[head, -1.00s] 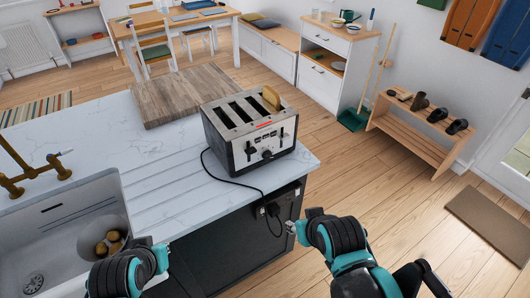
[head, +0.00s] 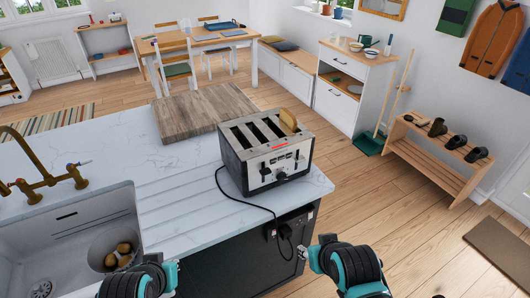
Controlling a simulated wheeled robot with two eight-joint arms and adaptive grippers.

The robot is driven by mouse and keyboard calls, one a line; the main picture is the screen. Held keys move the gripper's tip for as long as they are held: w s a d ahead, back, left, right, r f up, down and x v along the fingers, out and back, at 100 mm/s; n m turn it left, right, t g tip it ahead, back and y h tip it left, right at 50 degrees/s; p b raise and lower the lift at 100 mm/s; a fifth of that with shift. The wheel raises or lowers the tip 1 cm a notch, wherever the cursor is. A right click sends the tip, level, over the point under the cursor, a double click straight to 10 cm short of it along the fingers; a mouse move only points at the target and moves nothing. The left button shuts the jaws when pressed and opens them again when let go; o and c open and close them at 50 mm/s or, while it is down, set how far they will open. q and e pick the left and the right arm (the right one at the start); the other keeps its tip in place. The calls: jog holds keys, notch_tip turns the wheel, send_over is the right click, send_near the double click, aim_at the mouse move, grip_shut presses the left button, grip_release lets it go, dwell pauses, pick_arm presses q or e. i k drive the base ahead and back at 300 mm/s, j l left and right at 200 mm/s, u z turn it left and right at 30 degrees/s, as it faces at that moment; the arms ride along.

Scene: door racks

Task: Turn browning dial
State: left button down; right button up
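A silver and black toaster (head: 265,152) stands on the right end of the white marble worktop, with a slice of bread (head: 288,120) sticking up from its right slot. Its front has dark levers and a dark round dial (head: 282,177) low in the middle, too small to read its setting. My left gripper (head: 178,265) is at the bottom edge, in front of the worktop and below the toaster. My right gripper (head: 303,252) is in front of the dark cabinet side, below and right of the toaster. Neither touches the toaster. Their finger openings are not clear.
A wooden board (head: 203,112) lies behind the toaster. The sink (head: 70,240) with a brass tap (head: 42,180) is at the left. The toaster's black cord (head: 245,203) hangs over the worktop edge to a socket. Open floor lies right of the worktop.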

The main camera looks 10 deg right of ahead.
aim_at(280, 176)
jog(key=k+j, duration=0.35)
jog(key=k, duration=0.2)
jog(key=k+z, duration=0.1)
jog(key=z, duration=1.5)
